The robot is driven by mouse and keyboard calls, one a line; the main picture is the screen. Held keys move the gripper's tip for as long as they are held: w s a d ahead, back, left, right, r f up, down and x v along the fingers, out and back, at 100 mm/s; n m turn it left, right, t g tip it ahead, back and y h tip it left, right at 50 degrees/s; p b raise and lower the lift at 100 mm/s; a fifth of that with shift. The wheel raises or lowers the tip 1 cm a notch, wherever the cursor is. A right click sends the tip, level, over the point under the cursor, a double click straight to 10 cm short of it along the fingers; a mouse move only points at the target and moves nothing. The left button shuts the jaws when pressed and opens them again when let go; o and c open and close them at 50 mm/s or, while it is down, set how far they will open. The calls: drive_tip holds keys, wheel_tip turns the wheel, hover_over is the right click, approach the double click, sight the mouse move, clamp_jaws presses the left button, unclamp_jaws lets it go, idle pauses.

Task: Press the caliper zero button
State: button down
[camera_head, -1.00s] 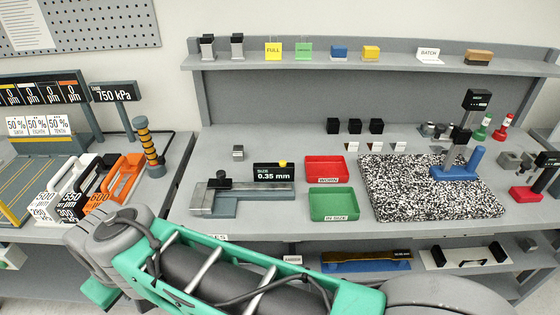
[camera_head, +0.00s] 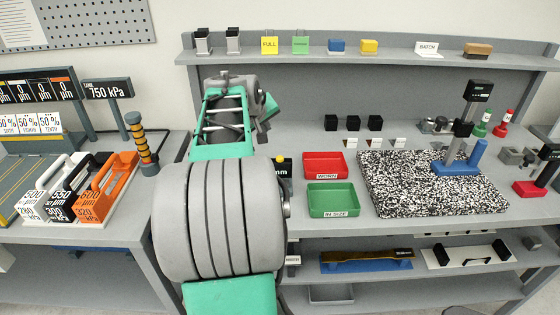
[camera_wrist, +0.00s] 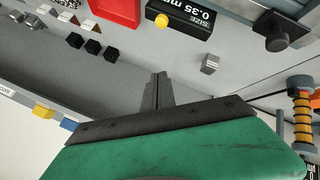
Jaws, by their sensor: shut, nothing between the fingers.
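The caliper's black display (camera_wrist: 185,18) reads 0.35 mm in the wrist view, where the picture is turned over. The yellow button (camera_wrist: 162,20) sits at the edge of the display. In the head view my arm hides most of the caliper; only the display's right end (camera_head: 284,171) and the yellow button (camera_head: 281,160) show. My gripper (camera_wrist: 157,78) is shut and empty in the wrist view. Its tips appear apart from the button, with bare bench between them in the picture. I cannot make out the fingertips in the head view.
A small grey metal block (camera_wrist: 209,64) lies on the bench near the caliper. A red tray (camera_head: 324,158) and a green tray (camera_head: 337,193) stand right of it. Black cubes (camera_head: 353,123) and a speckled plate (camera_head: 410,190) lie farther right. A striped post (camera_head: 143,140) stands left.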

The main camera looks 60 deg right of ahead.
sight(279, 159)
drive_tip(key=shift+g+h, duration=0.3)
drive_tip(key=shift+g, duration=0.1)
drive_tip(key=s+d, duration=0.3)
drive_tip(key=shift+d, duration=0.1)
drive_tip(key=shift+m, duration=0.3)
wheel_tip(279, 159, down, 9)
drive_tip(key=b, duration=0.6)
drive_tip(key=shift+r, duration=0.15)
idle(1.1)
drive_tip(key=shift+f+b, duration=0.4)
drive_tip(key=shift+b, duration=0.05)
